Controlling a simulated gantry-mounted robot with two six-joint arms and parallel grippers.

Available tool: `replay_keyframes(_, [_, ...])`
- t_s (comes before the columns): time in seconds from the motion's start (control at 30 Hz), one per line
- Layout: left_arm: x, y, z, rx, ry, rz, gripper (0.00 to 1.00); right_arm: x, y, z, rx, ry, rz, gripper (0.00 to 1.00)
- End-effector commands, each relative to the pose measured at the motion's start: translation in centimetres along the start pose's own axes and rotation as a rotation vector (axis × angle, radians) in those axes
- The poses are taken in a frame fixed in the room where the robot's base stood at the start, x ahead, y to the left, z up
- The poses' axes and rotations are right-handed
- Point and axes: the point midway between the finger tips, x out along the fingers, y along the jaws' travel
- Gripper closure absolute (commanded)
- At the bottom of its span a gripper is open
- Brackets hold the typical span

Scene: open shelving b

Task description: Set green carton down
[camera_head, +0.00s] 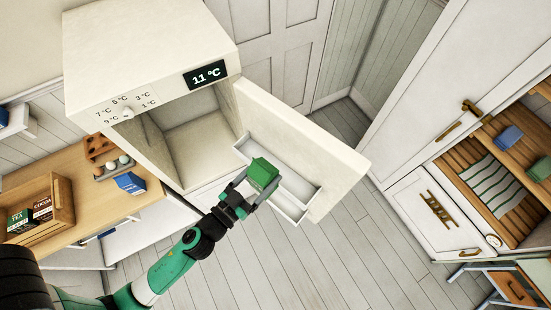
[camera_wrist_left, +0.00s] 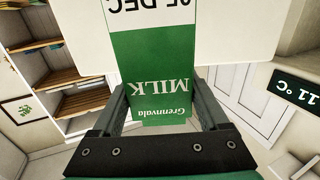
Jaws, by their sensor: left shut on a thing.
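The green carton (camera_head: 263,174) is at the open fridge door (camera_head: 318,152), over or in the door's white shelf bin (camera_head: 290,188). I cannot tell whether it touches the bin. My left gripper (camera_head: 244,192) is shut on the carton from the near left side. In the left wrist view the carton (camera_wrist_left: 155,65) shows green and white with upside-down "Grennvala MILK" and a date, between the two fingers of my left gripper (camera_wrist_left: 163,100). My right gripper is not in view.
The white fridge (camera_head: 150,50) reads 11 °C, and its inside (camera_head: 195,135) looks empty. A wooden counter (camera_head: 95,190) at left holds eggs, a blue box (camera_head: 130,183) and a wooden crate (camera_head: 62,200). An open cabinet (camera_head: 490,180) stands at right. The floor between is clear.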

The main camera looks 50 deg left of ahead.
Motion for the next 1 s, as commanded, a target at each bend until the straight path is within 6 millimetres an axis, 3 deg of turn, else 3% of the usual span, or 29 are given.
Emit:
replay_keyframes(0.07, [2.2,-1.1,0.3,0.001,0.004,-0.007,1.00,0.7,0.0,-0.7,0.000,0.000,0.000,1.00])
replay_keyframes(0.2, [5.7,-2.6,2.6,-0.001,0.006,-0.005,1.00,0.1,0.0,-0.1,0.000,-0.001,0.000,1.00])
replay_keyframes(0.3, [7.4,-3.4,5.6,0.000,0.005,-0.002,1.00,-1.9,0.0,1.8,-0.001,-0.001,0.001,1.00])
replay_keyframes(0.4, [8.7,-3.9,7.1,0.000,0.005,-0.001,1.00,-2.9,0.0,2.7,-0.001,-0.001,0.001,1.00])
replay_keyframes(0.7, [9.7,-4.3,7.8,-0.001,0.005,0.001,1.00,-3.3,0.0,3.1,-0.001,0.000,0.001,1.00])
replay_keyframes(1.0, [10.2,-4.5,11.9,0.000,0.004,0.001,1.00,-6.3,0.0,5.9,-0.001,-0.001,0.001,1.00])
